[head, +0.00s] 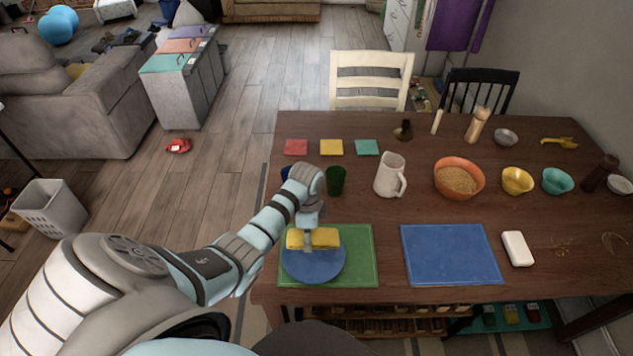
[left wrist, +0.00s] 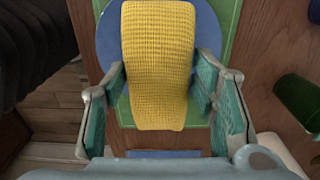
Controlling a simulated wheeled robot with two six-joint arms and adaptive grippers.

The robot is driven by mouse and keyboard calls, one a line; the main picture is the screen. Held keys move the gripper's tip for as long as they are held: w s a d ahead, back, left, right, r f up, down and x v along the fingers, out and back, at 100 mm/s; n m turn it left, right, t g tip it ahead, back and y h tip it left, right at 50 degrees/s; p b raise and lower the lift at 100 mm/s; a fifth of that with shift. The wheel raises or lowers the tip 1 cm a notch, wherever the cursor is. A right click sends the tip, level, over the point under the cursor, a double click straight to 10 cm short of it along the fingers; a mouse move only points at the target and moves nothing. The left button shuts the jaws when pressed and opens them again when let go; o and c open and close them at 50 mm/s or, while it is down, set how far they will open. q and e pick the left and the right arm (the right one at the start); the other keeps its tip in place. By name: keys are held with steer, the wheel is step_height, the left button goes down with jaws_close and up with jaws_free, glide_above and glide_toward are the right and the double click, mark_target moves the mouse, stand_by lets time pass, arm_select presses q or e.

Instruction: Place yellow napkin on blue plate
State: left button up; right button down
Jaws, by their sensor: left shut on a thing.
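The yellow napkin (head: 326,238) is held in my left gripper (head: 309,228), directly over the blue plate (head: 313,267). In the left wrist view the ribbed napkin (left wrist: 158,60) hangs between the two fingers of the left gripper (left wrist: 160,85). The round blue plate also shows behind it there (left wrist: 108,45). The plate rests on a green placemat (head: 361,262). I cannot tell whether the napkin touches the plate. My right gripper is not in view.
A blue placemat (head: 450,255) and a white block (head: 517,248) lie to the right. A dark green cup (head: 336,181), a white pitcher (head: 389,175) and an orange bowl (head: 459,178) stand behind. Small red, yellow and teal squares (head: 331,147) lie farther back.

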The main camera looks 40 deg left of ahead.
arm_select(q)
step_height(320, 180, down, 2)
steer(key=shift+w+f, duration=0.1)
steer(key=shift+w, duration=0.05)
steer(key=f+b, duration=0.2)
steer(key=b, duration=0.1)
steer(key=f+b, duration=0.3)
steer(key=shift+s+d+f, duration=0.2)
steer(key=shift+w+a+r, duration=0.1)
steer(key=shift+r, duration=0.1)
steer(key=shift+f, duration=0.1)
steer(key=shift+f, duration=0.1)
steer(key=o, duration=1.1)
steer(key=shift+c, duration=0.2)
step_height(320, 180, up, 12)
steer(key=p, duration=0.3)
steer(key=shift+f, duration=0.1)
steer(key=shift+r, duration=0.4)
